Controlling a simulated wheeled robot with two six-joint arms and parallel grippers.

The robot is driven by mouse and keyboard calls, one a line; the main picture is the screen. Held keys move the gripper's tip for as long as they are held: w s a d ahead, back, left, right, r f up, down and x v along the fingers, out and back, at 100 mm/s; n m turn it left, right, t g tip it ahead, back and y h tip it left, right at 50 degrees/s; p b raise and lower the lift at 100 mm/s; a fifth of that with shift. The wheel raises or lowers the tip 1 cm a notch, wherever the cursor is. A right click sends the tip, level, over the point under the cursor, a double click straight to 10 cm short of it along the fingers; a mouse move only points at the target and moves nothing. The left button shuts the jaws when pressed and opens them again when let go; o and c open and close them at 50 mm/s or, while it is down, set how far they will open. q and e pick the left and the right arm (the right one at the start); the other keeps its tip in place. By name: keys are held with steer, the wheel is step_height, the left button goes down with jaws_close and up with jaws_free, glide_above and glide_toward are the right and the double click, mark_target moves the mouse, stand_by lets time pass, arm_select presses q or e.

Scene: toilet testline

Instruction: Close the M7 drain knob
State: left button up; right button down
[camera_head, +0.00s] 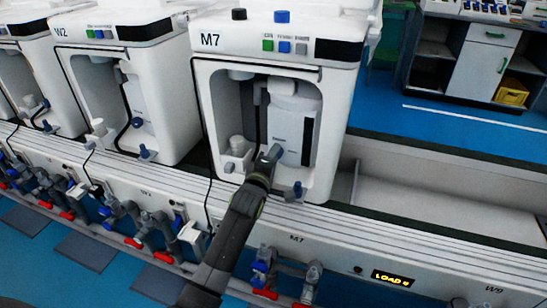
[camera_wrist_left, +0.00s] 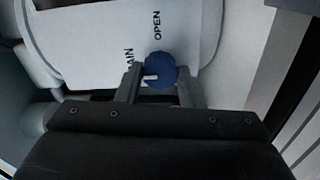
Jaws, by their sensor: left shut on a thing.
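The M7 unit (camera_head: 275,85) is a white machine with an open front bay. In the left wrist view the drain knob (camera_wrist_left: 160,69) is a round blue knob with a white mark. It sits below the printed word OPEN and beside lettering that is partly hidden. My left gripper (camera_wrist_left: 160,88) has one finger on each side of the knob and is shut on it. In the head view my left gripper (camera_head: 268,157) reaches into the M7 bay, and the knob is hidden there. My right gripper is not in view.
A white canister (camera_head: 292,122) stands inside the bay, close behind my gripper. A blue-handled fitting (camera_head: 294,191) is at the bay's lower right. Similar units (camera_head: 125,80) stand to the left. The conveyor section (camera_head: 440,185) to the right is empty.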

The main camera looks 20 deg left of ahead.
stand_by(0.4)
arm_select(q)
steer(key=o, duration=1)
steer(key=shift+s, duration=0.25)
steer(key=s+p, duration=0.2)
steer(key=s, duration=1.5)
steer(key=shift+a+p, duration=0.35)
steer(key=shift+p, duration=0.05)
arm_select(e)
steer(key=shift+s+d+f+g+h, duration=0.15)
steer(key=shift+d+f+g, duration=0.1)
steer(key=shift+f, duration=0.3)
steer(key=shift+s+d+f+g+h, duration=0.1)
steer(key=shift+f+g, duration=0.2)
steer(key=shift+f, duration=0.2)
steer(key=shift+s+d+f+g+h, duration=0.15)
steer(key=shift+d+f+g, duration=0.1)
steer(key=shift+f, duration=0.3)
arm_select(q)
steer(key=shift+f, duration=0.15)
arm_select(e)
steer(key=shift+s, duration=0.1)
